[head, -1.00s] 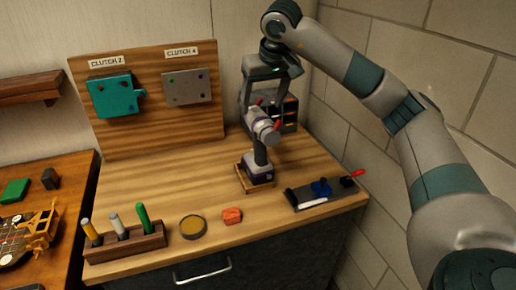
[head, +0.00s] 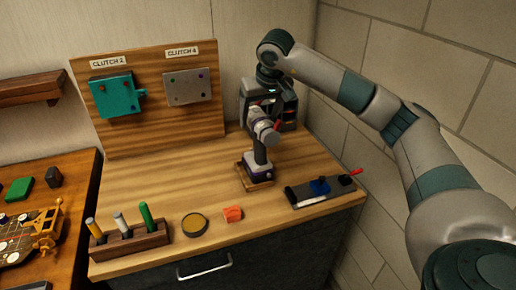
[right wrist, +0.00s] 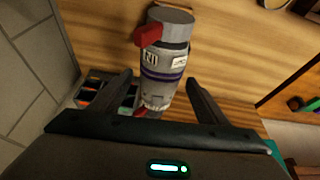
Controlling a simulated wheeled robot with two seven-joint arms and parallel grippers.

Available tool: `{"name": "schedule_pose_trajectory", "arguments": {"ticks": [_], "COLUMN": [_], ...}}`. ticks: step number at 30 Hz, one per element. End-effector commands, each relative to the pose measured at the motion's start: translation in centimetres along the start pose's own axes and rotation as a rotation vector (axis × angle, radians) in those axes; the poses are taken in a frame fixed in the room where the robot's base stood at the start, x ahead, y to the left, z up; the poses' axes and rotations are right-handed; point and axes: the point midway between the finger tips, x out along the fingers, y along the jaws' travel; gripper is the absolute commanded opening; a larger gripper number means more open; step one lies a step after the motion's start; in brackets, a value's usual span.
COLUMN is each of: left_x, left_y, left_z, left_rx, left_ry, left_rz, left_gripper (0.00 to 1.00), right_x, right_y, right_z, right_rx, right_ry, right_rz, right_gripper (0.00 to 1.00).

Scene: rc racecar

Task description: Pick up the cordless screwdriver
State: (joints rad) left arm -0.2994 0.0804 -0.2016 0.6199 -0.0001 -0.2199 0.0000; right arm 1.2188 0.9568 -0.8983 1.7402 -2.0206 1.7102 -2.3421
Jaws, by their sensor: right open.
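The cordless screwdriver (head: 261,146) stands upright on a small wooden base (head: 249,181) on the bench. It has a grey body with a purple band, red parts and a dark handle. My right gripper (head: 256,118) is at its upper part, reaching down from behind. In the right wrist view, the screwdriver's grey barrel (right wrist: 164,62) extends between the two open fingers of the gripper (right wrist: 160,90), with a visible gap on each side. My left gripper is not in view.
A dark drawer box (head: 288,108) stands behind the screwdriver. A dark tool tray (head: 305,198) lies at right. A marker rack (head: 130,242), a round tin (head: 195,224) and an orange block (head: 232,214) line the front. The clutch board (head: 150,130) stands behind; the wall is close at right.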

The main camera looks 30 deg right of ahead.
Motion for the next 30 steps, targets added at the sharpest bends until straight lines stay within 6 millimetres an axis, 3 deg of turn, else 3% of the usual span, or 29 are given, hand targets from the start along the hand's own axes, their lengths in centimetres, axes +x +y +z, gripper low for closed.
{"name": "schedule_pose_trajectory", "arguments": {"ticks": [3, 11, 30], "left_x": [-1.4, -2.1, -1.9], "left_y": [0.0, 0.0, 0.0], "left_z": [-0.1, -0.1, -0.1], "left_rx": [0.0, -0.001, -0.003], "left_ry": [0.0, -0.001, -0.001], "left_rz": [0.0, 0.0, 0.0], "left_gripper": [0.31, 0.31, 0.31], "right_x": [1.1, 3.4, 3.5], "right_y": [0.1, 0.1, 0.1], "right_z": [0.0, 0.0, 0.1], "right_rx": [0.001, 0.0, -0.001], "right_ry": [-0.004, -0.001, 0.0], "right_rz": [0.001, 0.0, 0.0], "right_gripper": [0.69, 0.69, 0.69]}}
